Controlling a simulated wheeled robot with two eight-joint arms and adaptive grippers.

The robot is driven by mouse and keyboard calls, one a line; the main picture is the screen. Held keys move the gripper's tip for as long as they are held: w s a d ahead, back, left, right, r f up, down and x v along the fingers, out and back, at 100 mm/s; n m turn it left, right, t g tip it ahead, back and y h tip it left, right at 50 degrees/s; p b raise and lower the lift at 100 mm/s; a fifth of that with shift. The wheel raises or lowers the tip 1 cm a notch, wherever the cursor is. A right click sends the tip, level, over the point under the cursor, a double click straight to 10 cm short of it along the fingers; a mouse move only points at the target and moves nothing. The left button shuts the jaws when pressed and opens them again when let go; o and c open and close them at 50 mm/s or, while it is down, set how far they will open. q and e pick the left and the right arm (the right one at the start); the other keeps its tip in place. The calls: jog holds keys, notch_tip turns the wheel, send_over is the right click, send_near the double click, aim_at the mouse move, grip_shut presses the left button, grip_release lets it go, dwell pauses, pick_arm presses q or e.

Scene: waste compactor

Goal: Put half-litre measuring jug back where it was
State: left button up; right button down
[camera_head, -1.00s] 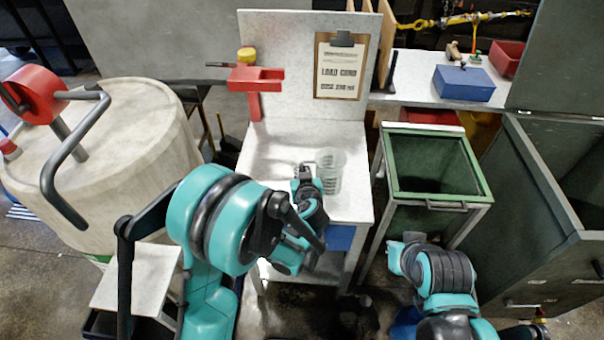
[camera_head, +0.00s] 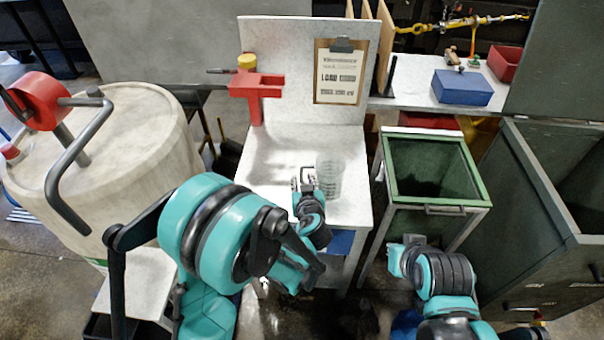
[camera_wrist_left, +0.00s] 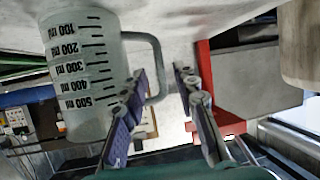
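The half-litre measuring jug (camera_head: 329,180) is clear plastic and stands upright on the white bench (camera_head: 265,190), near its right side. In the left wrist view the jug (camera_wrist_left: 80,75) shows upside down with its millilitre marks, its handle towards my gripper. My left gripper (camera_head: 303,183) is at the jug's left, on the handle side. In the left wrist view its fingers (camera_wrist_left: 163,95) are spread, with the handle bar between them and no clear grip on it. My right gripper (camera_head: 408,242) is low, in front of the green bin; its fingers are not clear.
A red clamp-like fixture (camera_head: 258,85) and a clipboard (camera_head: 340,72) are on the bench's back panel. A green-rimmed bin (camera_head: 432,170) stands right of the bench. A large pale drum (camera_head: 110,160) is at left. The bench's left part is clear.

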pick_arm(q)
jog(key=p+v, duration=0.2)
jog(key=v, duration=0.6)
jog(key=s+a+r+g, duration=0.2)
jog(key=s+a, duration=0.1)
jog(key=a, duration=0.3)
jog(key=s+a+r+g, duration=0.2)
jog(key=s+a, duration=0.1)
jog(key=a, duration=0.3)
jog(key=s+a+r+m+g+h, duration=0.2)
jog(key=s, duration=0.9)
jog(key=shift+s+a, duration=0.2)
jog(key=shift+a, duration=0.1)
